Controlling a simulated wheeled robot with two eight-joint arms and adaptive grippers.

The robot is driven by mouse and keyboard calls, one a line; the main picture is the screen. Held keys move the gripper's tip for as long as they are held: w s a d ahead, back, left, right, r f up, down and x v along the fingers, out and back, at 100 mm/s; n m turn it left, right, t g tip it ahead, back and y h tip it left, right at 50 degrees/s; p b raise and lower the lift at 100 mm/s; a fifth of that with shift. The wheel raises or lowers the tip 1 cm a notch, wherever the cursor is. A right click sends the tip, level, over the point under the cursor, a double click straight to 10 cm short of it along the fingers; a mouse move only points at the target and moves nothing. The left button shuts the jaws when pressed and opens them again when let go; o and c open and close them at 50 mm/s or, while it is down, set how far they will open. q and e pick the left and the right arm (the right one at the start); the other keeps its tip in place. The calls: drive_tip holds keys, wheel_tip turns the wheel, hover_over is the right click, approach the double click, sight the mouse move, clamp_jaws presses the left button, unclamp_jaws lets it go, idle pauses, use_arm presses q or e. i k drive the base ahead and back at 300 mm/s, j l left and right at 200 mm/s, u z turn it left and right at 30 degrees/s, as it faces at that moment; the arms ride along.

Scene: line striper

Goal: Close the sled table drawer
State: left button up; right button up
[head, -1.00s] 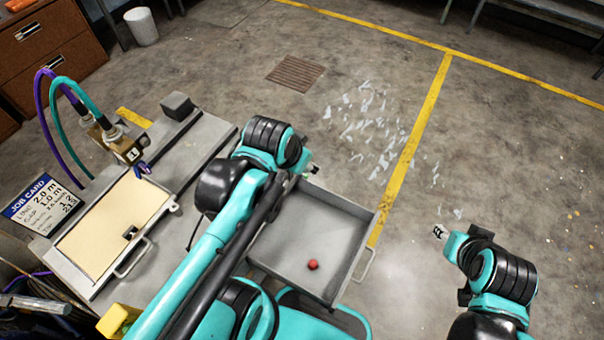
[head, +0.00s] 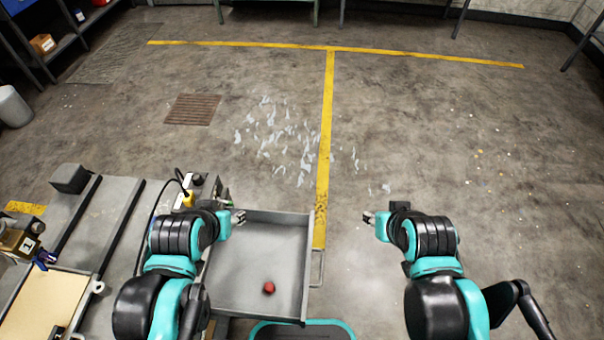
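The sled table drawer (head: 240,262) is a grey open-topped tray, pulled out to the right of the grey sled table (head: 118,215). Its bar handle (head: 317,268) is on the right-hand front panel. A small red ball (head: 269,288) lies inside. My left gripper (head: 239,217) is at the drawer's far left corner; I cannot tell whether it touches. My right gripper (head: 369,217) is over the floor to the right of the handle, apart from it. Both grippers are too small to tell open from shut. My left arm hides part of the drawer's left side.
A dark block (head: 72,178) and a tan board (head: 45,302) are on the sled table. A black cable (head: 148,215) runs near my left arm.

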sight(274, 247)
drive_tip(key=k+l+u, duration=0.15)
drive_tip(key=k+l, duration=0.15)
drive_tip(key=k, duration=0.15)
drive_tip(key=k+l+u, duration=0.2)
drive_tip(key=k, duration=0.25)
drive_tip(key=i+l+u, duration=0.45)
drive_tip(key=l, duration=0.25)
drive_tip(key=k+j+u, duration=0.1)
drive_tip(key=k+j, duration=0.65)
drive_tip(key=j, duration=0.3)
drive_tip(key=u, duration=0.05)
